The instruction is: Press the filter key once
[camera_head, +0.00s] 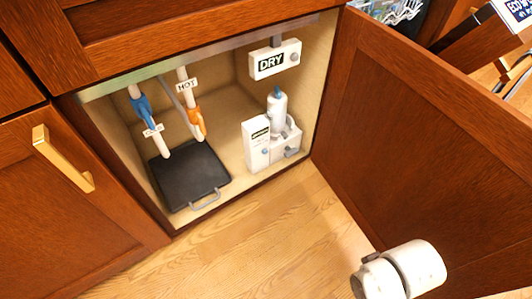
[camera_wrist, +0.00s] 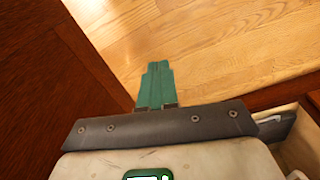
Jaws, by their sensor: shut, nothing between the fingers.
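In the head view a white unit (camera_head: 256,143) stands on the floor of an open cabinet. It has a dark label on its front, too small to read, and a small bluish round spot below it. I cannot tell for sure which part is the filter key. A white box marked DRY (camera_head: 274,60) with a round grey button (camera_head: 294,58) hangs above it. My gripper (camera_wrist: 155,80) shows in the wrist view with its green fingers shut together and empty, over the wooden floor and apart from the unit. The gripper is not seen in the head view.
A white bottle (camera_head: 277,110) with a blue top stands by the unit. A black tray (camera_head: 188,176) with a handle lies to the left, under pipes with blue (camera_head: 143,107) and orange (camera_head: 194,122) valves. The open door (camera_head: 425,130) bounds the right. Floor (camera_head: 250,230) in front is clear.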

